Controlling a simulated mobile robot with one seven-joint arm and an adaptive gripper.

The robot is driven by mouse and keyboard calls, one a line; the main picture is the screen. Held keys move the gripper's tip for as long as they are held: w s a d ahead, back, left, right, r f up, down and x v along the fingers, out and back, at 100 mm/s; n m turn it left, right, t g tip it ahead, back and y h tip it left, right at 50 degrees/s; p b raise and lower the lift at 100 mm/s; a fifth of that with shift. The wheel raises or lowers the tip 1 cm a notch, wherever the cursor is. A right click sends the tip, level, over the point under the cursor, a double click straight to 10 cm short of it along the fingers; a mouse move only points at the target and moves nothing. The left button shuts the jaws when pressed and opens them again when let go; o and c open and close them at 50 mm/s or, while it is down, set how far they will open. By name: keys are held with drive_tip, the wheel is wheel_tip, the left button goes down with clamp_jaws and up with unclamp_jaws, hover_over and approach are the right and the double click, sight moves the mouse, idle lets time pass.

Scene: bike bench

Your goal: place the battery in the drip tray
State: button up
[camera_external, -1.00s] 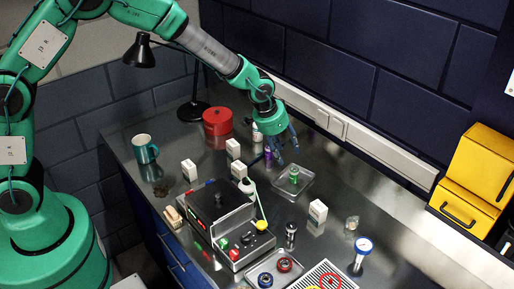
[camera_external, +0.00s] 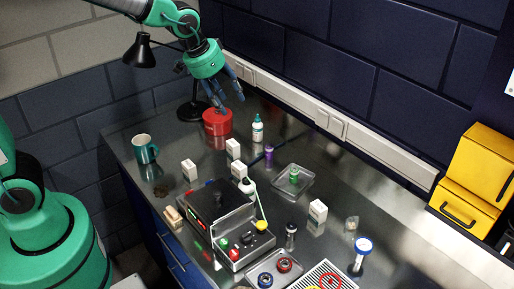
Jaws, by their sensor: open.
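A small green cylinder, which looks like the battery (camera_external: 294,175), stands upright in a shallow clear tray (camera_external: 304,191), which I take to be the drip tray. The tray lies on the metal bench right of the middle. My gripper (camera_external: 230,104) is open and empty. It is up and to the left of the tray, at the back of the bench, close over the red round tin in the picture, well apart from the battery.
A red tin (camera_external: 217,123), a dropper bottle (camera_external: 257,129), a purple cylinder (camera_external: 269,154) and white boxes (camera_external: 318,211) stand around the tray. A grey device (camera_external: 222,215), a teal mug (camera_external: 145,149) and a slatted white tray (camera_external: 312,277) are further off. A black lamp (camera_external: 141,51) stands behind.

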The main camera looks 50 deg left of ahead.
drive_tip(key=s+a+r, duration=0.2)
drive_tip(key=s+a, duration=0.1)
drive_tip(key=s, duration=0.7)
drive_tip(key=s+a+r, duration=0.3)
drive_tip(key=s, duration=0.8)
drive_tip(key=s+a+r+n, duration=0.1)
drive_tip(key=s+a+r, duration=0.2)
drive_tip(key=s, duration=0.7)
drive_tip(key=shift+s+r+t+y, duration=0.15)
drive_tip(key=shift+s+t+y, duration=0.25)
wheel_tip(320, 180, down, 8)
drive_tip(key=b, duration=0.7)
drive_tip(key=shift+r+b, duration=0.2)
drive_tip(key=shift+b, duration=0.1)
